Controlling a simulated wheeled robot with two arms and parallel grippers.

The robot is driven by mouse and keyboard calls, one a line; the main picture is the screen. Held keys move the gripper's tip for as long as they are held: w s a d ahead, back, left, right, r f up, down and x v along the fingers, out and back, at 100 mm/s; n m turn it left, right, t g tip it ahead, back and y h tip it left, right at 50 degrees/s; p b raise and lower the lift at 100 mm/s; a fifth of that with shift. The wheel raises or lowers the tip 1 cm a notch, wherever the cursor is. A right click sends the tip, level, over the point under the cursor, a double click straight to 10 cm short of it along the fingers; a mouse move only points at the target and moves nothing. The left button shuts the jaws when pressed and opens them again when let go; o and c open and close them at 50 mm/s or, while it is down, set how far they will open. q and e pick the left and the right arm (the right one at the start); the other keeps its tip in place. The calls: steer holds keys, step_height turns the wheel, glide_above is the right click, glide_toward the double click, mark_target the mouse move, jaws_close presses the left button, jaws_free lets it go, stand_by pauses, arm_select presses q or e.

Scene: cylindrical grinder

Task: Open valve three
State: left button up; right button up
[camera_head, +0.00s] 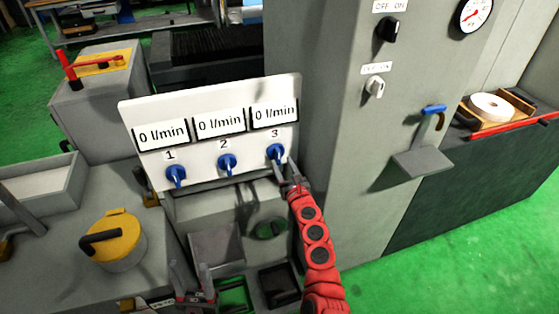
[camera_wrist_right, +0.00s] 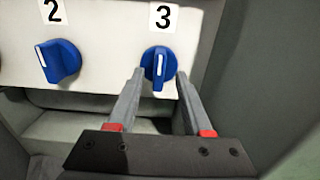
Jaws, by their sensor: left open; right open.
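Valve three is a blue knob (camera_head: 275,152) under the label 3 on a white panel (camera_head: 210,102). In the right wrist view the blue knob (camera_wrist_right: 159,64) has its white mark pointing nearly straight up. The display above it reads 0 l/min. My right gripper (camera_head: 283,172) is open, with its fingertips at the lower edge of valve three; its two fingers (camera_wrist_right: 159,84) lie left and right of the knob. I cannot tell whether they touch it. My left gripper (camera_head: 193,285) is open and empty, low in the head view, well below the panel.
Valve two (camera_head: 227,164) and valve one (camera_head: 176,175) are blue knobs to the left, with displays at 0 l/min. A grey machine cabinet (camera_head: 335,130) stands close on the right. A yellow-lidded part (camera_head: 114,240) is at the lower left.

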mark_target(279, 158)
steer(key=b+x, duration=0.1)
steer(key=x, duration=0.2)
steer(key=shift+s+f, duration=0.1)
steer(key=shift+f, duration=0.05)
steer(key=shift+w+a, duration=0.1)
steer(key=shift+w, duration=0.25)
jaws_close()
